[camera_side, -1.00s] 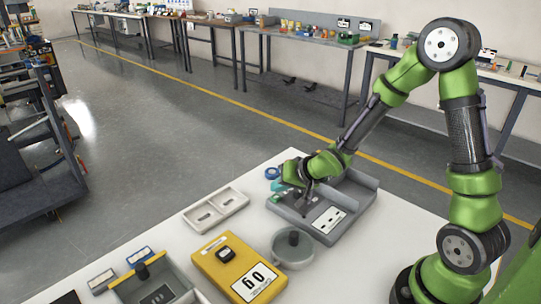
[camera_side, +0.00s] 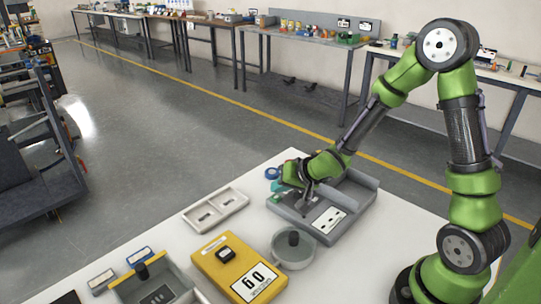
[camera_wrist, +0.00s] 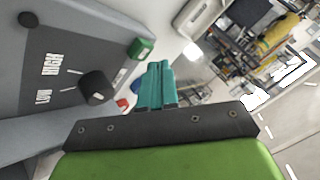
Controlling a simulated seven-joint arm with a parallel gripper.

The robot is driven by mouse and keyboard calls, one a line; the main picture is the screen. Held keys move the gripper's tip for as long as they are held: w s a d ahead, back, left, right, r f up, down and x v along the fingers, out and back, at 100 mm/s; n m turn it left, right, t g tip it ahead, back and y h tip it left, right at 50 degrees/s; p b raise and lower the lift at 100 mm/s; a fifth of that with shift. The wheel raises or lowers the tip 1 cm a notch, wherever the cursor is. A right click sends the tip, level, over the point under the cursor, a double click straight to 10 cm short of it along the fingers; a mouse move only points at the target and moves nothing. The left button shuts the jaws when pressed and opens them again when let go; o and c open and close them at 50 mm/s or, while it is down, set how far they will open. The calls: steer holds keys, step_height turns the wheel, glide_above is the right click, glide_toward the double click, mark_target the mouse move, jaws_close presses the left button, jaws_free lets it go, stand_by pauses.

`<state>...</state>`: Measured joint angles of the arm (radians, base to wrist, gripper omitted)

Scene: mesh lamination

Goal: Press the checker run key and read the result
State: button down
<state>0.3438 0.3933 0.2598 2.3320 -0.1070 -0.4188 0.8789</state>
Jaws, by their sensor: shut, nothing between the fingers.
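A grey flat device (camera_side: 352,199) lies on the white table under my gripper in the side view. In the wrist view its panel (camera_wrist: 60,30) fills the left, with HIGH and LOW lettering and a black knob (camera_wrist: 96,88). A green key-like block (camera_wrist: 140,48) sits at the panel's edge, and a small red part (camera_wrist: 122,103) is partly hidden. My gripper (camera_wrist: 157,85) has teal fingers shut together, empty, appearing just right of the green block. Contact with it cannot be told. No result is readable on the device.
A yellow box (camera_side: 215,262) with a numbered card, a round grey pot (camera_side: 292,256), a pale two-slot tray (camera_side: 190,219) and a grey bin (camera_side: 181,283) share the table.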

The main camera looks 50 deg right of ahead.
mark_target(280, 198)
steer(key=shift+f, duration=0.35)
steer(key=shift+f, duration=0.45)
stand_by(0.5)
stand_by(0.4)
steer(key=shift+r, duration=0.9)
steer(key=shift+r, duration=2.5)
